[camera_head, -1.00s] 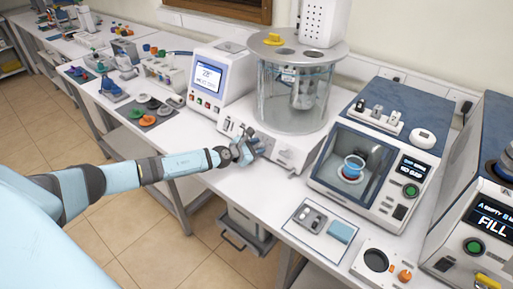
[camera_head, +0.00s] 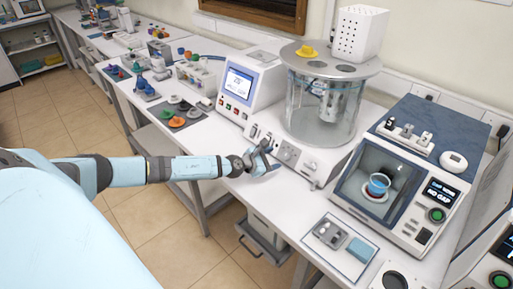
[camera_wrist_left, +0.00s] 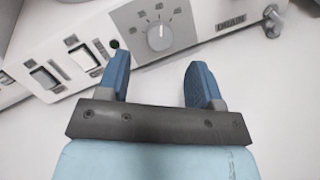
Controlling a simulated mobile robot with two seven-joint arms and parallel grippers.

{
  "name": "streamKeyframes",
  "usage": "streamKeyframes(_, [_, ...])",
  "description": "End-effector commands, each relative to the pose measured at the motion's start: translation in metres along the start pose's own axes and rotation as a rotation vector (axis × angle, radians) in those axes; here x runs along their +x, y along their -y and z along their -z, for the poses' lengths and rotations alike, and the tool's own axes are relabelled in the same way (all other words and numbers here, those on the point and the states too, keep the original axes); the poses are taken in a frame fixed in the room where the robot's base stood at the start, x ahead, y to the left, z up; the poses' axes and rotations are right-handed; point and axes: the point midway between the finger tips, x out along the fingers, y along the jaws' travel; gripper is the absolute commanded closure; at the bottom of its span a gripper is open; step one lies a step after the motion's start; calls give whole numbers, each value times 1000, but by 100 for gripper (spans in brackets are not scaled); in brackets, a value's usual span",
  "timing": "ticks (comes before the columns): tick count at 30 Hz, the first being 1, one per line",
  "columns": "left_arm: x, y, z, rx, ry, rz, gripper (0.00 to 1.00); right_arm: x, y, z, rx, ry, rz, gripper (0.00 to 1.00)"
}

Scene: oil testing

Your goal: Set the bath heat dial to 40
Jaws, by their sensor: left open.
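My left gripper (camera_head: 270,159) is open and empty in front of the base panel. In the left wrist view its two blue fingers (camera_wrist_left: 158,66) point toward the dial, one to each side and below it, apart from it. My right gripper is not in view.
Beside the dial are rocker switches (camera_wrist_left: 45,78) on the left and a DRAIN tap (camera_wrist_left: 273,20) on the right. A white unit with a screen (camera_head: 243,85) stands left of the bath, a windowed tester (camera_head: 385,170) right of it. The table front near the gripper is clear.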

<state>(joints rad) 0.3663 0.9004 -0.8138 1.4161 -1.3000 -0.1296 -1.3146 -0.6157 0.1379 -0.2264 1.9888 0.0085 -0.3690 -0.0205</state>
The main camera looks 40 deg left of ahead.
Motion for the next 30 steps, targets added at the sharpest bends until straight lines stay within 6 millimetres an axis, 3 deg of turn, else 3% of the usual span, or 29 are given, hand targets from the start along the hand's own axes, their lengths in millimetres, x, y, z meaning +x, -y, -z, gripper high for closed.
streamKeyframes(6, [-51, 1, 2, 3, -3, 3, 40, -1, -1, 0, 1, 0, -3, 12])
streamKeyframes(12, [-79, 1, 2, 2, -1, 2, 40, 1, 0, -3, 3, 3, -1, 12])
streamKeyframes(30, [-87, 1, 0, 0, 0, 1, 40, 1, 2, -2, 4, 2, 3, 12])
